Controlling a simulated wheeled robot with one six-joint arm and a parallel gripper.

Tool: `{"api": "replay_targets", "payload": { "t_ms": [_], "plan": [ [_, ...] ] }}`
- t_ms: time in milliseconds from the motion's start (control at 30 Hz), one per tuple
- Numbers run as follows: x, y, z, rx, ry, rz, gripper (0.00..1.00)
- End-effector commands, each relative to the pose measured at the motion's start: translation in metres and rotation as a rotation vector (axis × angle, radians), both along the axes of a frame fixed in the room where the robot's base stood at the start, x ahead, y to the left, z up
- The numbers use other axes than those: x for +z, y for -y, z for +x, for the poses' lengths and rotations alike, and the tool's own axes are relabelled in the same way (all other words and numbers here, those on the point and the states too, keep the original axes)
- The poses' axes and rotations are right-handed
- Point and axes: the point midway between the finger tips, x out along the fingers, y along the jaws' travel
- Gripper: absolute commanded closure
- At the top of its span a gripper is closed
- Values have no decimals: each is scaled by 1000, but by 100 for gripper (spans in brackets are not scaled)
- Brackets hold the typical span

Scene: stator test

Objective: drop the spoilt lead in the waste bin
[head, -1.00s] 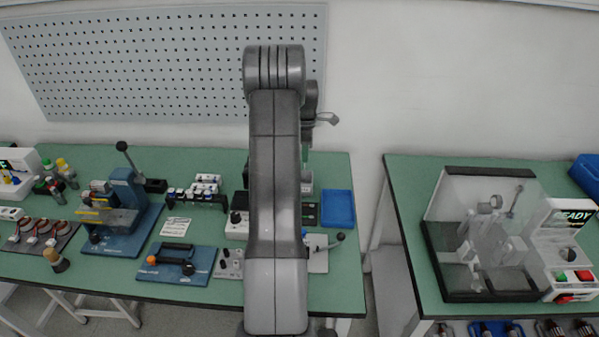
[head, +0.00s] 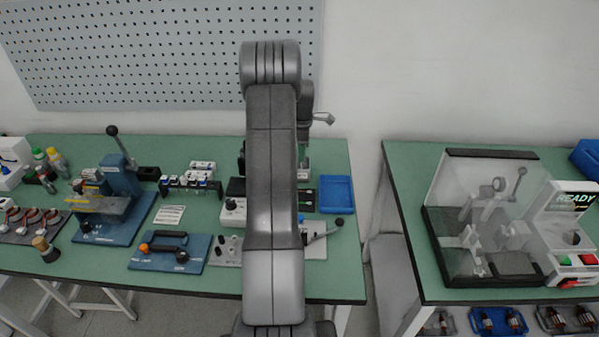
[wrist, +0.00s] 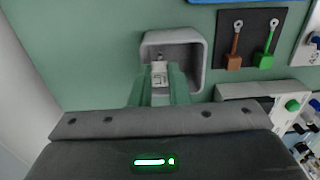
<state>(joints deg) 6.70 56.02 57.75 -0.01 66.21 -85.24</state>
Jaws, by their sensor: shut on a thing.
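In the wrist view a small pale lead piece with a metal tip (wrist: 159,74) sits between the green fingers of my gripper (wrist: 160,88), which are shut on it. The grey square waste bin (wrist: 203,72) is open at the top and lies just beyond the fingertips. The lead's tip overlaps the bin's opening in this view; its height above the bin I cannot tell. In the head view my arm hides most of the gripper and the held piece.
A dark board (wrist: 253,18) with a brown and a green lead lies beside the bin. A blue tray (head: 336,194) is on the green bench (head: 335,280). A lever fixture (head: 315,243) stands nearer the front. A clear-covered tester (head: 480,215) stands on the right bench.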

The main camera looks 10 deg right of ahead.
Motion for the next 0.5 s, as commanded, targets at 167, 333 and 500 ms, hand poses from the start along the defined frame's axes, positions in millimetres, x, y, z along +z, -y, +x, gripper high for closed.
{"api": "replay_targets", "payload": {
  "t_ms": [167, 333, 500],
  "plan": [
    [0, 0, 0, 0, 0, 0, 59],
    [0, 0, 0, 0, 0, 0, 59],
    [4, 0, 0, 0, 1, 0, 59]
  ]
}}
